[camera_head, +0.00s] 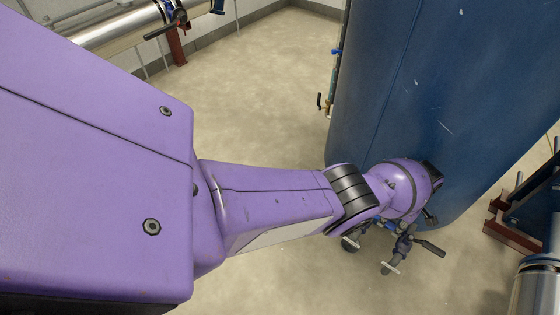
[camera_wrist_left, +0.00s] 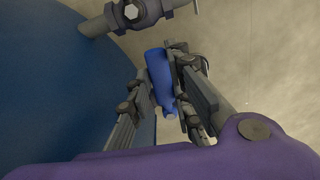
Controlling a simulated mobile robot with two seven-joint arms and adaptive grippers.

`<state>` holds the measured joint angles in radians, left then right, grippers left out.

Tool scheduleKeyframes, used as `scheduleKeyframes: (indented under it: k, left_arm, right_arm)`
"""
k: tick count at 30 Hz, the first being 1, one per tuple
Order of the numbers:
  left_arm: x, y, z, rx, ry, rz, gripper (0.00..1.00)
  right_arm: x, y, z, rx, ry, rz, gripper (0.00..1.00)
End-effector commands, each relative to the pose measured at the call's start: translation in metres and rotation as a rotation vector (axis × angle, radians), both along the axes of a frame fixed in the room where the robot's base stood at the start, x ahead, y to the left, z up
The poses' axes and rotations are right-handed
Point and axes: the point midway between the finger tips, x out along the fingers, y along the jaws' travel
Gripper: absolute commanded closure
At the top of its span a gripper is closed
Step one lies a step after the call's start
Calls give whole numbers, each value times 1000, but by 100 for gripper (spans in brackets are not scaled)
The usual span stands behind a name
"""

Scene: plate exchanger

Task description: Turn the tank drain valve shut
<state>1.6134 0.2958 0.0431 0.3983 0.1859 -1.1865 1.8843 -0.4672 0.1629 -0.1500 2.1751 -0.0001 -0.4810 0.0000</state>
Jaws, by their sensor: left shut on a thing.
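The large blue tank (camera_head: 430,100) stands at the right in the head view, and its dark blue wall (camera_wrist_left: 50,90) fills the left of the left wrist view. A grey valve body or pipe fitting (camera_wrist_left: 135,14) shows at the top of the wrist view. A blue lever handle (camera_wrist_left: 158,68) lies between the fingers of my left gripper (camera_wrist_left: 161,62), which is shut on it. In the head view my wrist hides most of the gripper and handle at the tank's foot. My right gripper is not in view.
A small side valve (camera_head: 325,104) is on the tank's left side. A steel pipe (camera_head: 110,30) runs at upper left. The floor left of the tank is clear.

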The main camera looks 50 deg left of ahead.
Motion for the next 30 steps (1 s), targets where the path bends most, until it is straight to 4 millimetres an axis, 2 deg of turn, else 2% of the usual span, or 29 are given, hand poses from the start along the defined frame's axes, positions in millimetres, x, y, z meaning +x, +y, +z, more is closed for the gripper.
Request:
scheduleKeyframes:
  k: [9, 23, 24, 28, 30]
  left_arm:
    - [6, 1, 2, 1, -5, 95, 100]
    - [7, 3, 2, 2, -6, 109, 100]
    - [6, 3, 2, 2, -6, 109, 78]
    - [6, 2, 2, 2, -6, 108, 62]
    - [6, 2, 2, 1, -5, 107, 62]
  right_arm:
    - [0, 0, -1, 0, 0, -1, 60]
    - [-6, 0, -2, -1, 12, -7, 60]
    - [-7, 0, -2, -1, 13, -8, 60]
    - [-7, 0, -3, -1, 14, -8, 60]
    - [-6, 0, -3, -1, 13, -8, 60]
